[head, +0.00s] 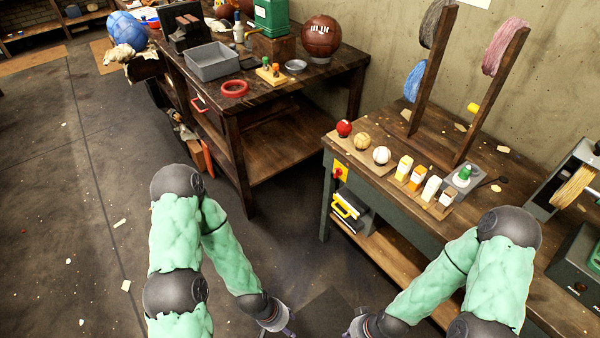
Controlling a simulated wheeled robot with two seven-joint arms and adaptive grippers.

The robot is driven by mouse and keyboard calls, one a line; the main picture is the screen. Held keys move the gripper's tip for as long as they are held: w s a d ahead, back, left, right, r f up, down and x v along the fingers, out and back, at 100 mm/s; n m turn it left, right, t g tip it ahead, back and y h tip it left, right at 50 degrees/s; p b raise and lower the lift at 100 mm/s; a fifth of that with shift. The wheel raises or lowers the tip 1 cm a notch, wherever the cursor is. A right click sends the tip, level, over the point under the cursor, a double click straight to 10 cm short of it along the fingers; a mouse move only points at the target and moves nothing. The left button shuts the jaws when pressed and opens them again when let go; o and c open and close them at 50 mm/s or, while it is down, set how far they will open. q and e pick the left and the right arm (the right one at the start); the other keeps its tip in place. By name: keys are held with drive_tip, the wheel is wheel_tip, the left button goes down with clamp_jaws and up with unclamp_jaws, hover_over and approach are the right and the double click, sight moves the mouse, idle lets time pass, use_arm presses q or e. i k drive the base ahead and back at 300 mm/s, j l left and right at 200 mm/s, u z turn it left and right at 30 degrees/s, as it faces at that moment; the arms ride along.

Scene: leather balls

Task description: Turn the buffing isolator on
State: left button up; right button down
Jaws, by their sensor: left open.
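A yellow plate with a red knob (339,173), which looks like an isolator switch, is on the front of the right workbench (400,181), near its left corner. It is small, and I cannot read its knob position or any label. My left gripper (287,330) is at the bottom edge, open, partly cut off, below and left of the switch and apart from it. My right gripper (350,334) is also at the bottom edge, mostly cut off, and its fingers do not show clearly. Neither gripper touches the switch.
On the right bench, several balls, colored blocks and a grey box with a green button (463,176) stand near a wooden thread rack (419,80). The left workbench (290,95) holds a grey tray (211,62). Open floor (90,200) lies left of my arms.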

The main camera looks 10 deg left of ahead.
sight(338, 171)
drive_tip(key=z, duration=1.85)
drive_tip(key=u, duration=1.85)
drive_tip(key=i+j+z, duration=0.25)
drive_tip(key=i+j, duration=0.2)
drive_tip(key=j, duration=0.2)
drive_tip(key=i+j+z, duration=0.1)
drive_tip(key=j, duration=0.25)
drive_tip(key=i+j+z, duration=0.1)
drive_tip(key=i+j, duration=0.15)
drive_tip(key=i+j+z, duration=0.15)
drive_tip(key=j, duration=0.3)
drive_tip(key=i+j+z, duration=0.1)
drive_tip(key=j, duration=0.3)
drive_tip(key=i, duration=0.05)
